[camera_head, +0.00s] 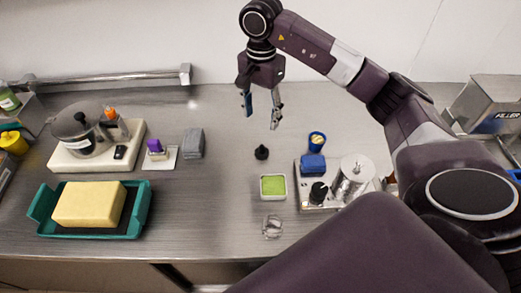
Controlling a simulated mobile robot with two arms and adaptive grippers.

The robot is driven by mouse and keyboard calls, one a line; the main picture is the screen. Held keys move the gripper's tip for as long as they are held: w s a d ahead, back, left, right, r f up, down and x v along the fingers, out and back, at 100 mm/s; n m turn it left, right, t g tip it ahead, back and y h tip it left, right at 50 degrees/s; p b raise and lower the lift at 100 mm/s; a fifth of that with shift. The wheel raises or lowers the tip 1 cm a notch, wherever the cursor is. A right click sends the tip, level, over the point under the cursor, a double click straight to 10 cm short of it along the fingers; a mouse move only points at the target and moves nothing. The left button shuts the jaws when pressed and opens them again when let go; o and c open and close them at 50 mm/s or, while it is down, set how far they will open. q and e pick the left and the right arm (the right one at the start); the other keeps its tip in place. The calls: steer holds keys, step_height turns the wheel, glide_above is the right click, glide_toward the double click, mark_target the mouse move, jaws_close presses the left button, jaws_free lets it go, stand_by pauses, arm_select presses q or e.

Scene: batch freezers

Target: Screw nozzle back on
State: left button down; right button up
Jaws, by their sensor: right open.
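A small black piece (261,152), which may be the nozzle, stands upright on the steel counter. My right gripper (262,117) hangs fingers-down behind and above it in the picture, open and empty, with a visible gap between them. A metal cylinder (352,178) stands on a metal base at the right, with a black round part (318,192) and a blue block (313,165) beside it. I cannot tell which part the nozzle belongs on. My left gripper is not in view.
A green-topped square dish (273,187) and a clear object (272,227) lie in front of the black piece. A blue cup (317,141) stands behind the base. A teal tray (42,211) with a yellow block lies at left.

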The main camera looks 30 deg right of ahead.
steer(key=b, duration=0.4)
glide_toward(261, 148)
step_height(261, 148, down, 3)
steer(key=b, duration=0.2)
steer(key=shift+b, duration=0.4)
steer(key=shift+f, duration=0.15)
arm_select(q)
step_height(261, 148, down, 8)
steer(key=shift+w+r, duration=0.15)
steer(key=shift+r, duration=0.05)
arm_select(e)
steer(key=shift+s, duration=0.1)
steer(key=shift+f, duration=0.4)
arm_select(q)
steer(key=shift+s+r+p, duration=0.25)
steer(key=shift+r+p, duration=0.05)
arm_select(e)
steer(key=shift+f, duration=0.85)
